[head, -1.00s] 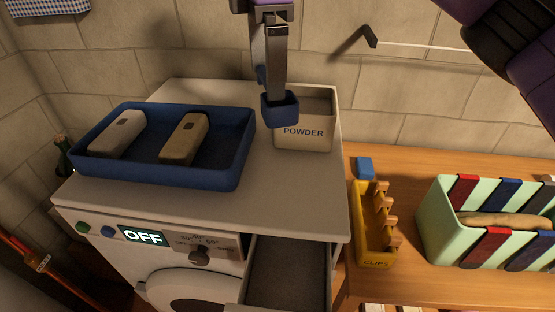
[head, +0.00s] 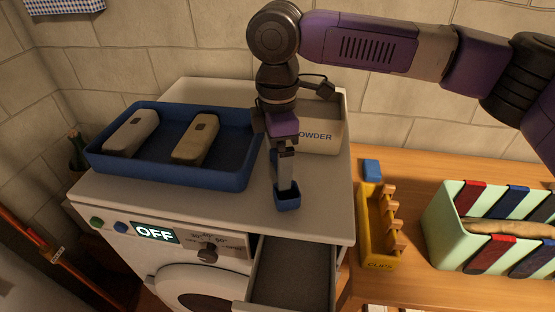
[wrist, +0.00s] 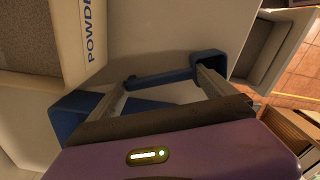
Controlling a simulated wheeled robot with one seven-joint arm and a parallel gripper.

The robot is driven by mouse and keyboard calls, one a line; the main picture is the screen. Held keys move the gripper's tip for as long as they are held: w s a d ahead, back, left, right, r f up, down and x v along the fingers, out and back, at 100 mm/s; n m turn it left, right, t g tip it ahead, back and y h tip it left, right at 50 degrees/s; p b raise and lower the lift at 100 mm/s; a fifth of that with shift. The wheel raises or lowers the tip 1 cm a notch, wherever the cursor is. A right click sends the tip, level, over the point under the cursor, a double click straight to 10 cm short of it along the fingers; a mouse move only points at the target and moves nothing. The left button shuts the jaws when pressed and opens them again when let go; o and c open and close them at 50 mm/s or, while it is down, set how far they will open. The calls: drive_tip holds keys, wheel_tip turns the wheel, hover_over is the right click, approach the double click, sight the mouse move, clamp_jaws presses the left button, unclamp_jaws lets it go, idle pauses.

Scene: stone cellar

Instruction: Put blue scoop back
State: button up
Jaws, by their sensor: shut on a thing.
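My gripper (head: 286,182) is shut on the blue scoop (head: 288,200), which hangs below the fingers over the front right part of the washing machine's white top (head: 225,205). I cannot tell its exact height. In the wrist view the blue scoop (wrist: 160,78) lies between my gripper's two fingers (wrist: 163,92). The cream POWDER box (head: 326,138) stands open-topped at the back right of the machine, behind my gripper and partly hidden by my arm. The wrist view shows its label (wrist: 90,30) and grainy contents at upper left.
A blue tray (head: 232,180) with two bars (head: 130,133) (head: 196,138) sits left of my gripper. An empty-looking drawer (head: 290,275) is pulled out in front. On the wooden table at right are a blue block (head: 371,170), yellow CLIPS box (head: 375,255) and green striped bin (head: 443,235).

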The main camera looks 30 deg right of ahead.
drive_tip(key=shift+f, duration=0.55)
drive_tip(key=o, duration=1)
drive_tip(key=shift+c, duration=0.2)
drive_tip(key=shift+r, duration=0.15)
wheel_tip(320, 180, up, 12)
drive_tip(key=b, duration=0.2)
drive_tip(key=shift+s, duration=0.1)
